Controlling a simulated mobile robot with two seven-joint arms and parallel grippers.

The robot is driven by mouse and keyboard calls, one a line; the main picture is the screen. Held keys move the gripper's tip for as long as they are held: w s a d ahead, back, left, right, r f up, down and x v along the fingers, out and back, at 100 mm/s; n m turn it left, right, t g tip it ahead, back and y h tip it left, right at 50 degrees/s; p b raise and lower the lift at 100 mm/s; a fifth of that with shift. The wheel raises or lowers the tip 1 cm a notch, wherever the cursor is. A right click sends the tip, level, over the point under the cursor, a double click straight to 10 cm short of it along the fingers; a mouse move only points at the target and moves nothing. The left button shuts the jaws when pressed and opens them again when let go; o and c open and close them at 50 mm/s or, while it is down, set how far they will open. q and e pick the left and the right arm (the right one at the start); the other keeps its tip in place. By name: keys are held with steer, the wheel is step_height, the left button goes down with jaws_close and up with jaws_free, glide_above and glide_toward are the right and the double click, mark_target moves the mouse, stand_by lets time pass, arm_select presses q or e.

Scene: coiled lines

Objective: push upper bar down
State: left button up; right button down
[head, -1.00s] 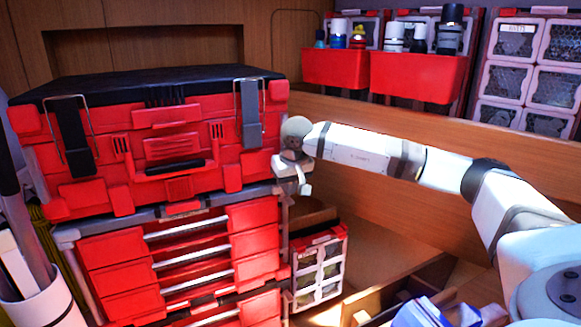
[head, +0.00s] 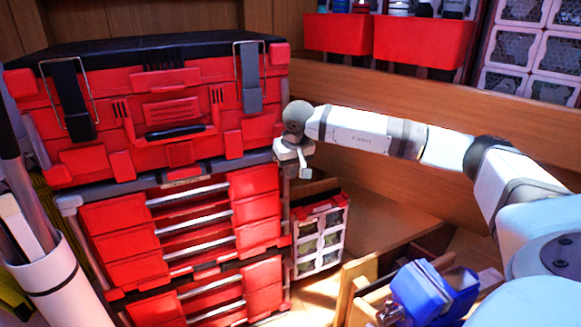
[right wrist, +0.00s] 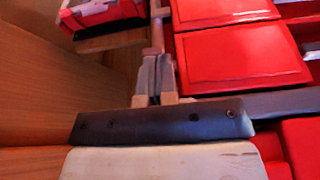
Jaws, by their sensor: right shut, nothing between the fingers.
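A red toolbox (head: 175,115) with a black lid sits on a red drawer unit (head: 180,230). Silver bars run across the drawers; the upper one (head: 188,193) is just below the toolbox. Two wire bails (head: 95,90) (head: 264,62) stand at the toolbox's front clips. I cannot tell which of these is the upper bar. My right gripper (head: 305,171) is shut and empty at the right corner of the stack, near the toolbox's lower edge. In the right wrist view its closed fingers (right wrist: 155,78) are beside red drawer fronts (right wrist: 240,55), next to a thin pinkish bar (right wrist: 157,35). I cannot tell whether they touch.
A small red-and-white organizer (head: 320,235) stands right of the drawers. A wooden wall (head: 400,85) runs behind my right arm. Red bins (head: 425,40) are at the back. A blue object (head: 420,290) is at the bottom right. A white cylinder with tools (head: 62,290) is at left.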

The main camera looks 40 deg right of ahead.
steer(key=shift+s+f, duration=0.1)
steer(key=shift+f, duration=0.05)
steer(key=shift+r, duration=0.25)
steer(key=b+v, duration=0.1)
steer(key=v, duration=1.2)
steer(key=shift+r, duration=0.35)
steer(key=shift+a+f, duration=0.1)
